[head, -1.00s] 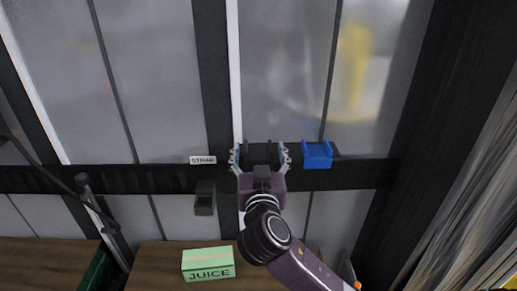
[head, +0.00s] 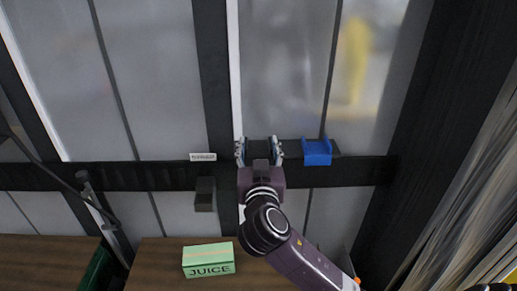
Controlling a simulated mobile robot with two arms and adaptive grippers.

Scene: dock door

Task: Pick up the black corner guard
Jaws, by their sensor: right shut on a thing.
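The black corner guard (head: 259,157) is at the dark horizontal rail, between the fingers of my right gripper (head: 259,152). The fingers are shut on its two sides, and the gripper body hides its lower part. I cannot tell whether it still touches the rail. A blue corner guard (head: 317,152) sits just to the right, apart from the gripper. My left gripper does not show.
A small white label (head: 203,157) is on the rail left of the gripper. A dark block (head: 205,194) hangs below it. Translucent door panels (head: 150,80) fill the back.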

